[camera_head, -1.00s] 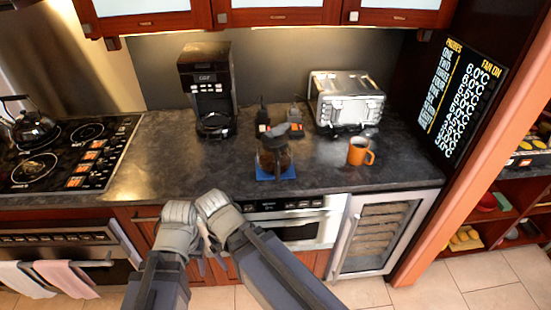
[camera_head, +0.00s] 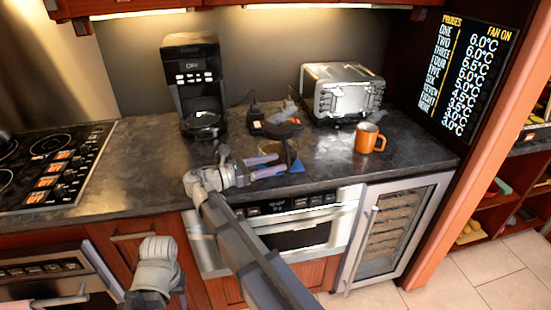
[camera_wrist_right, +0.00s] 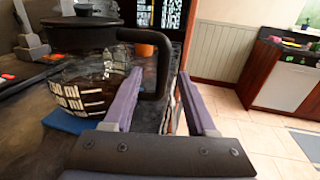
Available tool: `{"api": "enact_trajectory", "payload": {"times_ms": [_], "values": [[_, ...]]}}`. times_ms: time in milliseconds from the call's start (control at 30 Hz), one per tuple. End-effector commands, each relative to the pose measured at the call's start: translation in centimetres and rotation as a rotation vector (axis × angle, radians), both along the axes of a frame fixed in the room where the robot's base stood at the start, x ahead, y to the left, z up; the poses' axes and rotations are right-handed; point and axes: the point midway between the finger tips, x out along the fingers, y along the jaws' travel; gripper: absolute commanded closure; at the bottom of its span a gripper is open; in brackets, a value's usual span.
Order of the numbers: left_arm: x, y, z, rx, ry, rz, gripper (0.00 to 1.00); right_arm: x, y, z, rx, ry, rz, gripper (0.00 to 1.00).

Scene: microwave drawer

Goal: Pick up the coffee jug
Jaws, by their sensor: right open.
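The coffee jug (camera_head: 291,149) stands on a blue mat (camera_head: 298,166) on the dark counter. It has a black lid and is partly hidden by my right gripper (camera_head: 270,166) in the head view. The right wrist view shows its glass body (camera_wrist_right: 92,82) with dark coffee and white volume marks, and its black handle (camera_wrist_right: 163,62). My right gripper is open, one purple finger on each side of the handle's line, not closed on it. My left gripper (camera_head: 154,268) is low before the cabinet fronts, away from the jug; its fingers are not clear.
A coffee maker (camera_head: 192,78) stands behind left of the jug, and a silver toaster (camera_head: 342,92) behind right. An orange mug (camera_head: 368,138) is to the right. A dark object with a cable (camera_head: 268,124) lies behind the jug. The counter left of the jug is clear.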

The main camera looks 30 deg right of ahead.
Motion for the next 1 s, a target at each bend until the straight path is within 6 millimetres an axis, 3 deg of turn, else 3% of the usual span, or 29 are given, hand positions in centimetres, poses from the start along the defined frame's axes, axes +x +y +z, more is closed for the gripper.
{"api": "enact_trajectory", "payload": {"times_ms": [633,1000], "values": [[0.0,0.0,0.2,0.0,0.0,0.0,0.43,-0.3,-3.1,0.3,-0.005,0.005,-0.001,0.43],[0.0,0.0,0.4,0.0,0.0,0.0,0.43,-0.8,-7.7,0.5,-0.005,0.005,-0.001,0.43]]}}
